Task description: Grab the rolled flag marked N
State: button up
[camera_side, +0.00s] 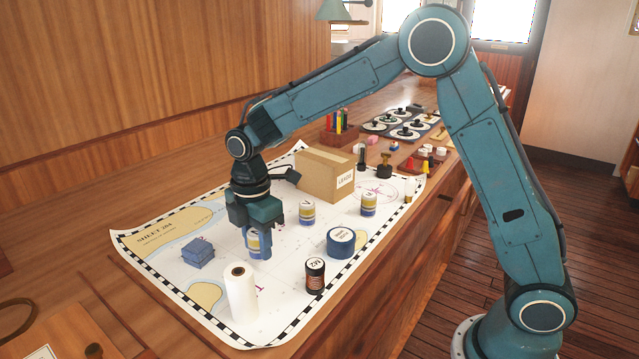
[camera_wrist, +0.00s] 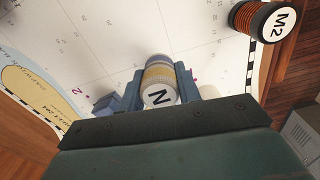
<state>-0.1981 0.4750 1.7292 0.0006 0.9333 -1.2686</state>
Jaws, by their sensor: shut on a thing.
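The rolled flag marked N (camera_wrist: 158,92) stands between the two fingers of my gripper (camera_wrist: 160,88) in the wrist view, its white top with the letter N facing the camera. In the side view my gripper (camera_side: 256,245) is lowered over the chart and shut on this flag (camera_side: 253,244), whose blue, white and yellow side shows between the fingers. From these views I cannot tell whether the flag still touches the chart. Two similar rolled flags stand upright to the right, one nearer (camera_side: 307,211) and one farther (camera_side: 368,204).
The chart (camera_side: 150,222) also bears blue blocks (camera_side: 198,253), a white roll (camera_side: 241,293), a blue tape roll (camera_side: 341,242), the dark M2 spool (camera_side: 315,275) and a cardboard box (camera_side: 322,177) behind my gripper. Chart between the blocks and the white roll is bare.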

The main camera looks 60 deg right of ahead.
aim_at(256, 232)
notch_tip(256, 232, up, 17)
jog(key=shift+f, duration=0.2)
dwell(0.7)
